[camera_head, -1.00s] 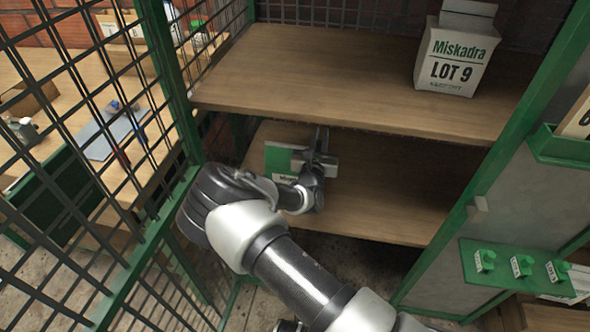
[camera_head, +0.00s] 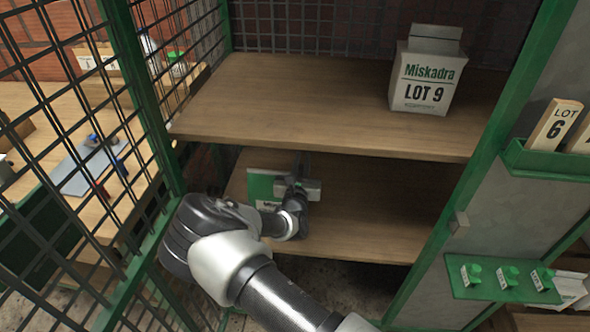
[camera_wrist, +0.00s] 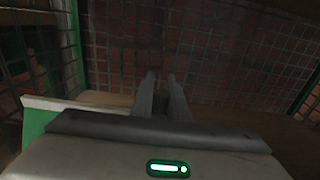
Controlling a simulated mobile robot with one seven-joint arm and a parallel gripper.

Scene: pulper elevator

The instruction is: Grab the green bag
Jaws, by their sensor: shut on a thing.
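The green bag (camera_head: 262,187), green with a white printed band, stands on the lower shelf (camera_head: 375,205), at its left part. My gripper (camera_head: 300,168) reaches in over the shelf from the front, at the bag's right side, and hides part of it. In the wrist view, its two fingers (camera_wrist: 163,95) point away close together, and a green and pale edge of the bag (camera_wrist: 38,122) shows at lower left. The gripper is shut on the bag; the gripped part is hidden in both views.
The upper shelf (camera_head: 290,105) lies above my gripper and carries a white Miskadra LOT 9 carton (camera_head: 425,75). A wire mesh side (camera_head: 85,150) stands at left. At right is a grey panel with green buttons (camera_head: 507,277). The right of the lower shelf is clear.

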